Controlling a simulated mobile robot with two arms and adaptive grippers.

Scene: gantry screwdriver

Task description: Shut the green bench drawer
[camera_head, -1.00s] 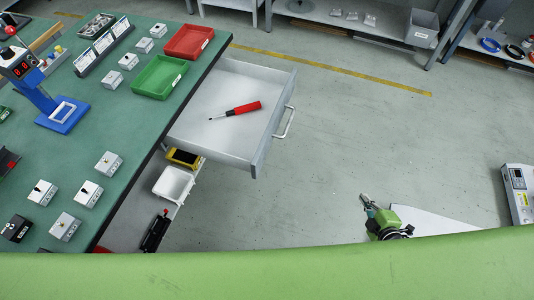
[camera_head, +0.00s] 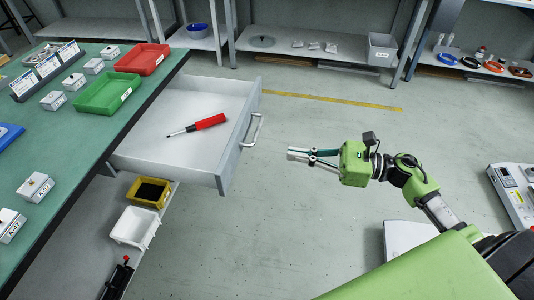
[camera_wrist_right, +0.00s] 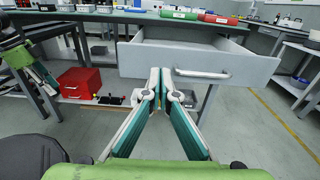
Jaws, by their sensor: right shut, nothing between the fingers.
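The bench drawer (camera_head: 205,140) is grey and stands pulled out from under the green-topped bench (camera_head: 75,135). A screwdriver with a red handle (camera_head: 197,126) lies inside it. The drawer's metal bar handle (camera_head: 252,130) is on its front panel; it also shows in the right wrist view (camera_wrist_right: 202,74). My right gripper (camera_head: 291,154) is shut and empty, in the air to the right of the drawer front, apart from the handle. In the right wrist view its fingertips (camera_wrist_right: 160,72) point towards the drawer front, left of the handle. My left gripper is not identifiable in these views.
A green tray (camera_head: 104,94) and a red tray (camera_head: 142,59) stand on the bench. A yellow bin (camera_head: 149,192) and a white bin (camera_head: 134,228) sit on a low shelf below the drawer.

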